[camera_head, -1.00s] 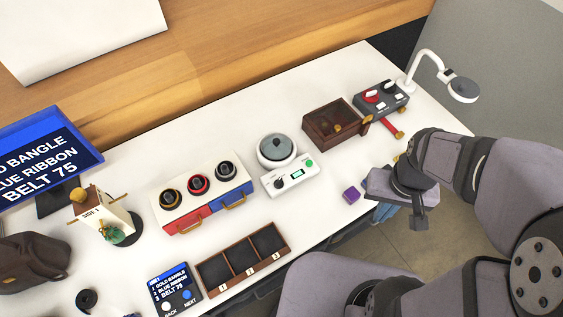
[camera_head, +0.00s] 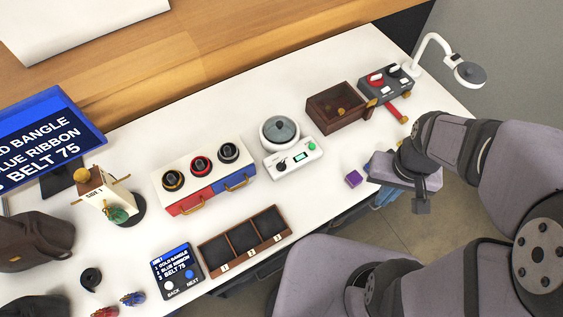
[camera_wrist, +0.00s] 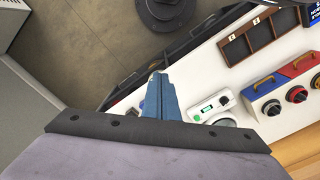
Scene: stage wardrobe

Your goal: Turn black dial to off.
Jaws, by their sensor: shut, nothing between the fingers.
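Three round dials stand on a white-topped box with red and blue drawers: one with a gold ring (camera_head: 172,180), one with a red ring (camera_head: 200,166), and an all-black one (camera_head: 228,152) at the right. The black dial also shows in the wrist view (camera_wrist: 274,108). Its pointer and any off mark are too small to read. A small black knob (camera_head: 282,166) sits on the white device with a green button. My gripper (camera_head: 386,196) is right of these, over the table's front edge, apart from every dial. Its blue fingers (camera_wrist: 160,98) are together and empty.
A purple block (camera_head: 353,179) and three-compartment tray (camera_head: 213,253) lie near the front edge.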

